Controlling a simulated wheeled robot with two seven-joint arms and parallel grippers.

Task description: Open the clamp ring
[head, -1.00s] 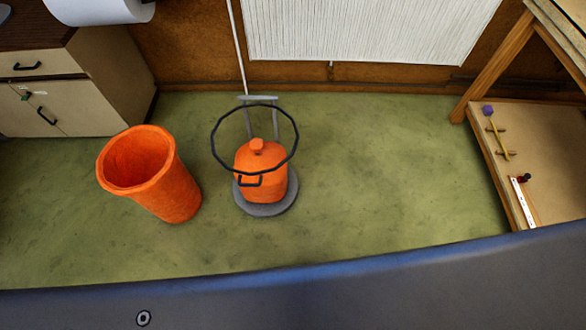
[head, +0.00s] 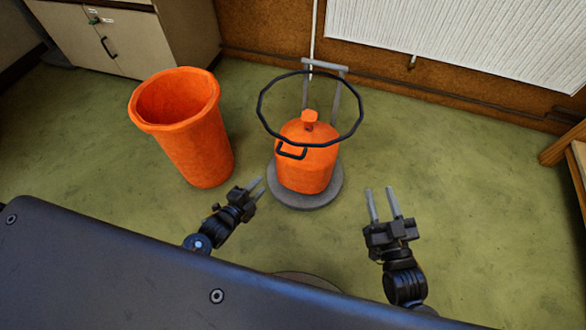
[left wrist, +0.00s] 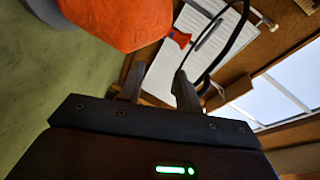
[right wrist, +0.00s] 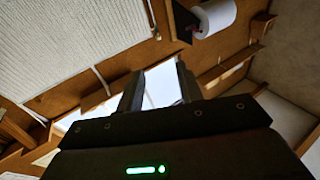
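A black ring (head: 361,107), which I take for the clamp ring, surrounds the top of an orange cylinder (head: 305,174) with a knob on its lid, standing apart from its sides. My left gripper (head: 258,187) is open and empty, low and left of the cylinder. My right gripper (head: 381,189) is open and empty, front right of it. Neither touches the ring. The left wrist view shows the orange cylinder (left wrist: 118,18) and a black curved bar, probably the ring. The right wrist view shows neither.
The cylinder stands on a round grey base (head: 308,201) with a grey upright frame (head: 337,92) behind. An orange bin (head: 195,142) stands close on the left. A wooden bench (head: 580,165) is at the right edge. Green floor between is clear.

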